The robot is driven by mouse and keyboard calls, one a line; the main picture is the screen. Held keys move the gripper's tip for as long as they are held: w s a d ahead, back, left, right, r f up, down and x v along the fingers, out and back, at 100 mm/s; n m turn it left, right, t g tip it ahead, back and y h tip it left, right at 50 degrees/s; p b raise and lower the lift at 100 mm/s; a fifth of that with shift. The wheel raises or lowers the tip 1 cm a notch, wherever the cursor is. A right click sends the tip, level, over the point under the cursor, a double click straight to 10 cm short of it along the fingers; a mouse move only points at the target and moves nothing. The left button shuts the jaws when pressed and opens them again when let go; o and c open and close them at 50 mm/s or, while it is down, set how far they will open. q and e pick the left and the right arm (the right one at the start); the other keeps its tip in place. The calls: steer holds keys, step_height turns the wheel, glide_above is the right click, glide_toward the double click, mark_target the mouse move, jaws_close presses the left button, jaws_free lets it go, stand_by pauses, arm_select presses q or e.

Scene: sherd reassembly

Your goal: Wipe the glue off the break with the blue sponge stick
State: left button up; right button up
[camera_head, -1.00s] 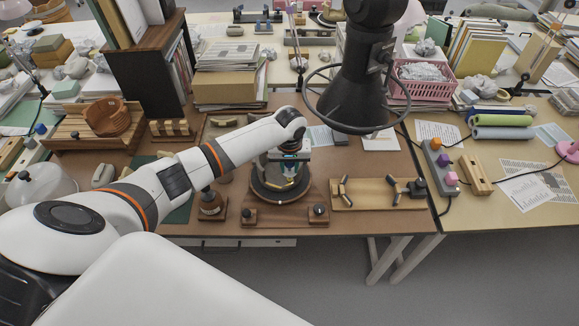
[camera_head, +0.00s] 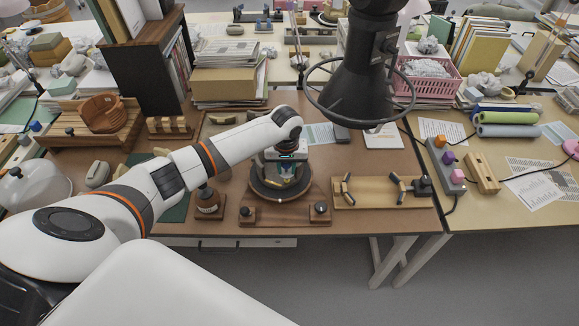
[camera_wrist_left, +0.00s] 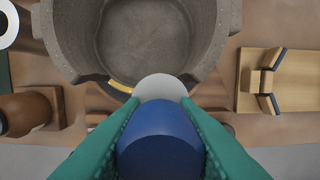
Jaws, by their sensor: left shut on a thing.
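A grey rough pot (camera_wrist_left: 150,35) with a broken edge fills the top of the left wrist view. A yellowish strip of glue (camera_wrist_left: 120,86) shows on the break at its near rim. My left gripper (camera_wrist_left: 160,108) has green fingers and is shut on the blue sponge stick (camera_wrist_left: 160,142). The stick's pale round end (camera_wrist_left: 160,87) overlaps the rim just right of the glue; I cannot tell whether it touches. In the head view my left gripper (camera_head: 284,178) is over the dark turntable (camera_head: 262,194) and hides much of the pot. My right gripper is not in view.
A brown bottle (camera_head: 208,203) stands left of the turntable. A wooden tray (camera_head: 375,201) with dark-tipped pieces lies to the right. A black cone with a ring (camera_head: 362,90) hangs behind the gripper. Free tabletop is narrow around the turntable.

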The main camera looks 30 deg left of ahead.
arm_select(q)
steer(key=shift+s+a+p, duration=1.35)
steer(key=shift+a+p, duration=0.1)
steer(key=shift+a, duration=0.9)
step_height(320, 180, up, 9)
steer(key=s+d+p, duration=0.1)
steer(key=p, duration=0.7)
steer(key=shift+s, duration=0.35)
